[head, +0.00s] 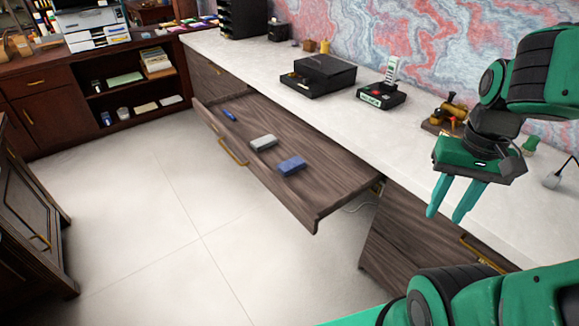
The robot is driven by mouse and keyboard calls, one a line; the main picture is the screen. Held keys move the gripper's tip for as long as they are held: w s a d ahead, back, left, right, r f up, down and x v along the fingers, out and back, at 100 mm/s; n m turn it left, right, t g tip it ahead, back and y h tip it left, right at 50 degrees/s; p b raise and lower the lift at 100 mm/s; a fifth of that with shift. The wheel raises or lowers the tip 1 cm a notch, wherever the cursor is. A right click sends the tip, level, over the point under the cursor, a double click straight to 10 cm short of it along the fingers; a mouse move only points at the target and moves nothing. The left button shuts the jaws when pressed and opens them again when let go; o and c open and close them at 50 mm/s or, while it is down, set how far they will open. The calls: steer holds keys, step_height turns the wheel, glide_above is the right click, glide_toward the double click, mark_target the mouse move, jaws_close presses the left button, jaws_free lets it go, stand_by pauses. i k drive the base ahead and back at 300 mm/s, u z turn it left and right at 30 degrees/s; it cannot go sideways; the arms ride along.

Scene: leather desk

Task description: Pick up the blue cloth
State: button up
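The blue cloth (291,166) looks like a small folded block. It lies in the open wooden drawer (335,200), towards its right end. My gripper (446,217) is to the right of the drawer, over the desk's front edge in the picture, with its fingers pointing down. The two fingers are apart with nothing between them. The gripper is well clear of the cloth. Nothing covers the cloth.
A grey block (263,142) and a small blue item (230,115) lie in the same drawer, left of the cloth. The white desktop (270,60) holds a black box (320,75) and a black device (381,96). The floor (130,200) before the drawer is clear.

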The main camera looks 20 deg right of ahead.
mark_target(291, 165)
steer(key=i, duration=0.95)
